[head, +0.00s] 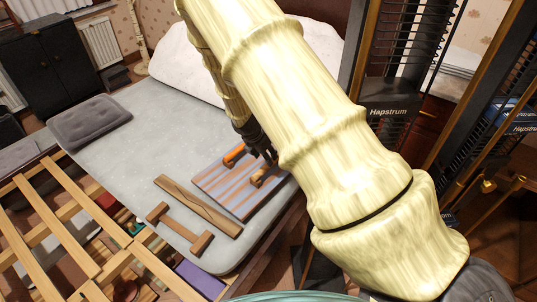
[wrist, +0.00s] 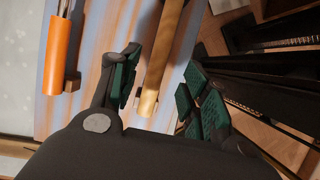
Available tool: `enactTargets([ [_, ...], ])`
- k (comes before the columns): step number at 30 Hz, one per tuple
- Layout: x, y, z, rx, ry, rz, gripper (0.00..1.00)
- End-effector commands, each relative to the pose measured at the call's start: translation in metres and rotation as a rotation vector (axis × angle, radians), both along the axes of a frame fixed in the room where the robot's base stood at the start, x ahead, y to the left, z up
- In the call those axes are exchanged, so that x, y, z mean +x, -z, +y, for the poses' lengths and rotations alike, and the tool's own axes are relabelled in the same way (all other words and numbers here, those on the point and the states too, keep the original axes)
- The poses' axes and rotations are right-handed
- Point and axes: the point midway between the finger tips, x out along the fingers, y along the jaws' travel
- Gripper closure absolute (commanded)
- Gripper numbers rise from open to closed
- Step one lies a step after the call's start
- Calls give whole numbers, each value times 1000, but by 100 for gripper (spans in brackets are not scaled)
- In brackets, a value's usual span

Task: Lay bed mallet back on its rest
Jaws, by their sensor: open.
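A striped board (head: 226,189) lies on the grey bed. A tan wooden handle (wrist: 163,60), likely the bed mallet's, shows in the wrist view over the board; its head is out of frame. It also appears in the head view (head: 257,180), partly hidden by my arm. My gripper (wrist: 160,90) is open, with dark green pads on either side of the handle in the picture; I see no grip on it. In the head view it (head: 262,150) is above the board. A wooden bar with end blocks (head: 180,228), possibly the rest, lies on the bed nearer me.
An orange-handled tool (wrist: 58,55) lies on the board left of the wooden handle. A wooden plank (head: 198,206) lies between board and bar. A grey cushion (head: 90,122) and white pillow (head: 185,62) are farther off. Dark racks (head: 390,100) stand right.

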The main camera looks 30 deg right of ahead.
Motion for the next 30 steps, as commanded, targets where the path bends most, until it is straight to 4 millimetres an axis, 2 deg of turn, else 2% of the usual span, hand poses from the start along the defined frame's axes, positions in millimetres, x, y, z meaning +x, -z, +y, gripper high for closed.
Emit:
enactTargets([
  [23, 0, 0, 0, 0, 0, 0, 54],
  [30, 0, -14, 0, 0, 0, -1, 54],
])
